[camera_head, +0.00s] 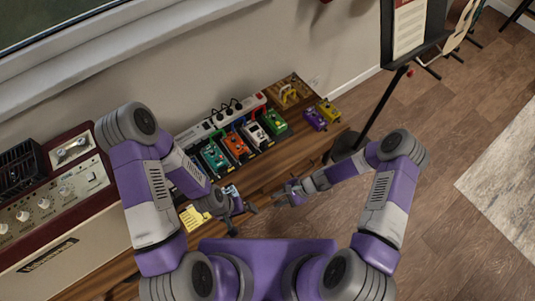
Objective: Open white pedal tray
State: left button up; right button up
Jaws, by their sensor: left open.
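The white pedal (255,133) sits in a row of pedals on the wooden bench, between the orange pedal (236,144) and the green pedal (273,122). Dark bases show under the row, but I cannot make out a separate tray front or whether it is open. My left gripper (243,217) is open and empty, in front of the bench edge and below the row in the picture. My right gripper (279,197) looks open and empty, just right of the left one. Both are apart from the pedals.
A teal pedal (214,156) ends the row at left. Purple (314,119) and yellow pedals (328,109) and a wooden board (290,92) are at right. An amplifier (55,210) stands left, a music stand (385,105) right. Yellow notes (194,218) lie on the bench.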

jog(key=w+f+m+t+y+b, duration=0.1)
jog(key=w+m, duration=0.1)
jog(key=w, duration=0.1)
jog(key=w+a+f+m+t+y+b, duration=0.1)
jog(key=w+m+y, duration=0.1)
jog(key=w, duration=0.1)
jog(key=w+f+m+t+y+b, duration=0.1)
jog(key=w+m, duration=0.1)
jog(key=w, duration=0.1)
jog(key=shift+w+a+f+t+y, duration=0.3)
jog(key=shift+w+a+f+t, duration=0.05)
jog(key=shift+w+f+t, duration=0.05)
jog(key=m+t+y+b, duration=0.2)
jog(key=m+t+b, duration=0.1)
jog(key=m+t, duration=0.35)
send_near(267, 146)
jog(key=shift+s+a+t, duration=0.15)
jog(key=shift+a+t, duration=0.1)
jog(key=shift+a, duration=0.25)
jog(key=shift+w+a, duration=0.2)
jog(key=shift+w, duration=0.1)
pick_arm(q)
notch_tip(267, 146, down, 10)
jog(key=b, duration=0.1)
jog(key=shift+r+b, duration=0.15)
jog(key=shift+b, duration=0.25)
pick_arm(e)
jog(key=x, duration=0.6)
jog(key=shift+w+a, duration=0.15)
jog(key=shift+a, duration=0.2)
